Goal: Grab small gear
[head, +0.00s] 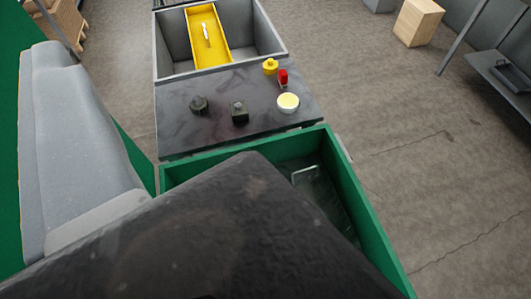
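Several small parts stand on a dark tabletop (215,83) ahead of me. They are a dark round part (199,104), a dark blocky part (239,113), a yellow knobbed part (270,67), a red upright part (283,78) and a white round part with a pale yellow top (288,102). They are too small for me to tell which is the small gear. A large dark body, apparently part of my arm, fills the lower middle. My gripper's fingers do not show.
A grey bin (270,37) with a yellow tray (204,42) inside stands beyond the tabletop. A green-walled box (372,235) lies on the near side, partly hidden. A grey bulky shape (75,130) is at left. A wooden crate (418,22) stands on open floor at right.

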